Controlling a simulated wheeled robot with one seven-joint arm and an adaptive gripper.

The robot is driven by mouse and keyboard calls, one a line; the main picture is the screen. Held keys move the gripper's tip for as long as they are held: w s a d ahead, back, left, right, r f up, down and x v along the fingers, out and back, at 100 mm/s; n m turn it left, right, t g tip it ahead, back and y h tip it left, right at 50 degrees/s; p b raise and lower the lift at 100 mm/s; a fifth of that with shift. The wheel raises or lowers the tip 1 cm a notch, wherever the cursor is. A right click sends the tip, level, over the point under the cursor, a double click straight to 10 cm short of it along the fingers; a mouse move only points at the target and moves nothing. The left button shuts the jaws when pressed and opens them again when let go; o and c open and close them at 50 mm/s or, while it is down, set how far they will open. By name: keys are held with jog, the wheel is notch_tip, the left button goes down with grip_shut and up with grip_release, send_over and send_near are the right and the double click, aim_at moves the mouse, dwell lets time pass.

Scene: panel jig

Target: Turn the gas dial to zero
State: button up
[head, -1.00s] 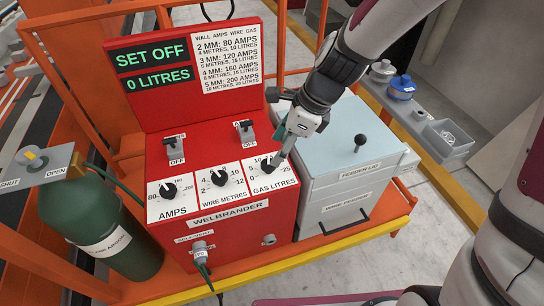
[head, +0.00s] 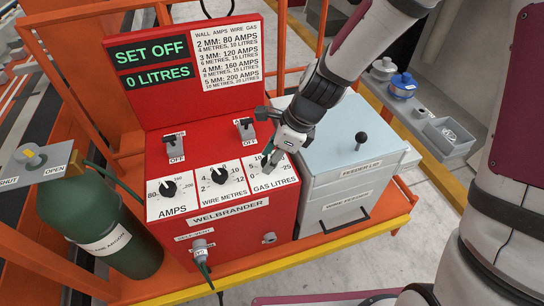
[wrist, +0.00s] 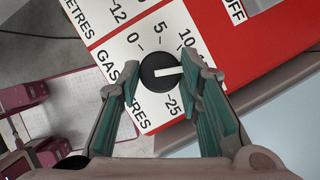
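The gas dial (wrist: 158,79) is a round black knob with a white pointer on the panel marked GAS LITRES (head: 283,178). In the wrist view its pointer aims right, between the 10 and 25 marks; the right finger covers the scale there. The 0 mark is at the dial's upper left. My gripper (wrist: 161,72) is open, with one green-padded finger on each side of the dial. A gap shows on the left; contact on the right is unclear. In the head view my gripper (head: 270,163) hides most of the dial.
The red welder (head: 165,118) also carries the amps dial (head: 168,188), wire dial (head: 219,176) and two switches. Its screen (head: 151,65) reads SET OFF and 0 LITRES. The grey feeder box (head: 338,150) stands close at right; a green gas cylinder (head: 105,235) stands at left.

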jog(key=shift+n, duration=0.4)
jog(key=n+g, duration=0.1)
jog(key=n, duration=0.1)
jog(key=n+g, duration=0.1)
jog(key=n, duration=0.1)
jog(key=shift+w+n, duration=0.2)
jog(key=shift+n, duration=0.2)
jog(key=n, duration=0.2)
jog(key=n+g, duration=0.1)
jog(key=n, duration=0.1)
jog(key=n+g+h+b, duration=0.1)
jog(key=n, duration=0.1)
jog(key=shift+w+a, duration=0.1)
jog(key=shift+w, duration=0.15)
jog(key=n+h, duration=0.1)
jog(key=n, duration=0.2)
jog(key=n+g+h+b, duration=0.1)
jog(key=n, duration=0.2)
jog(key=shift+w+a+n, duration=0.1)
jog(key=shift+a+n, duration=0.1)
jog(key=shift+n, duration=0.1)
jog(key=n+h+b, duration=0.1)
jog(key=n+h, duration=0.1)
jog(key=n, duration=0.3)
jog(key=shift+a+n, duration=0.15)
jog(key=shift+n, duration=0.15)
jog(key=o, duration=1.1)
